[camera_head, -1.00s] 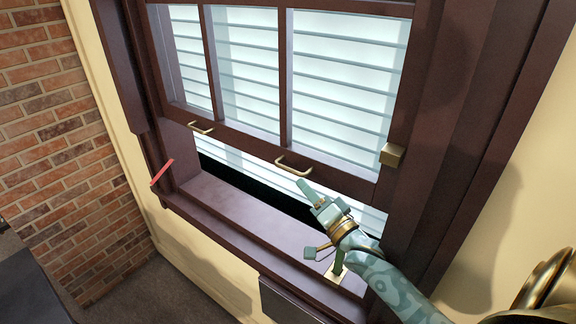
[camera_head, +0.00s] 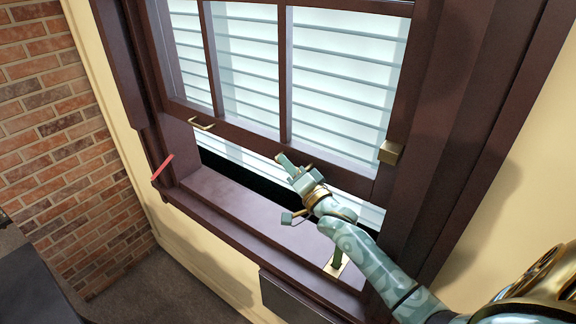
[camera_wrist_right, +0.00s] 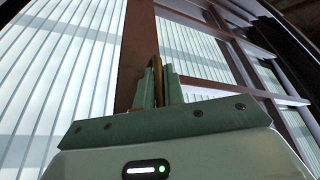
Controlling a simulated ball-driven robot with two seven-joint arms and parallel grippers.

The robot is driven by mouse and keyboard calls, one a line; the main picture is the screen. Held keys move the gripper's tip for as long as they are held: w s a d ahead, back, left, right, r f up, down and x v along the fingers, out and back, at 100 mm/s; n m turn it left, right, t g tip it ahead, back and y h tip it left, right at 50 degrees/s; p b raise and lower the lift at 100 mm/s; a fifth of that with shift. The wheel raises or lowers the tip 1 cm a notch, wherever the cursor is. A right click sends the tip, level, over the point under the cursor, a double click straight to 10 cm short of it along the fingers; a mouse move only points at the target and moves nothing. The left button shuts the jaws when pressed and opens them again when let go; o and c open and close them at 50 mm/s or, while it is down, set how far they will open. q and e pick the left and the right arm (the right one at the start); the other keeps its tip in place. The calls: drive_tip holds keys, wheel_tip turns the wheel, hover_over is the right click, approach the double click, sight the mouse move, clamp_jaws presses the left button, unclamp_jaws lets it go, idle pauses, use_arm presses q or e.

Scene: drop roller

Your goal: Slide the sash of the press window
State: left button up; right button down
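The window sash (camera_head: 242,138) is a dark brown frame with panes. It is partly raised, with a gap between its bottom rail and the sill (camera_head: 225,205). A brass left handle (camera_head: 201,125) sits on the bottom rail. My right gripper (camera_head: 284,162) is at the brass right handle, which it mostly hides in the head view. In the right wrist view the fingers (camera_wrist_right: 160,90) lie close on both sides of the upright-looking brass bar (camera_wrist_right: 157,75) of that handle and appear shut on it. My left gripper is not in view.
A brass block (camera_head: 391,152) is on the right of the window frame. A red bar (camera_head: 162,167) sticks out at the left jamb. A brass-based green piece (camera_head: 337,262) stands on the sill below my right forearm. A brick wall (camera_head: 60,150) is at the left.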

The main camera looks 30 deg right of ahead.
wheel_tip(320, 180, down, 17)
drive_tip(key=b, duration=0.9)
drive_tip(key=shift+r+b, duration=0.2)
drive_tip(key=shift+b, duration=0.2)
drive_tip(key=c, duration=1.5)
unclamp_jaws()
drive_tip(key=shift+r, duration=0.1)
drive_tip(key=shift+s, duration=0.1)
drive_tip(key=b+v, duration=0.1)
drive_tip(key=v, duration=1.5)
drive_tip(key=shift+s, duration=0.1)
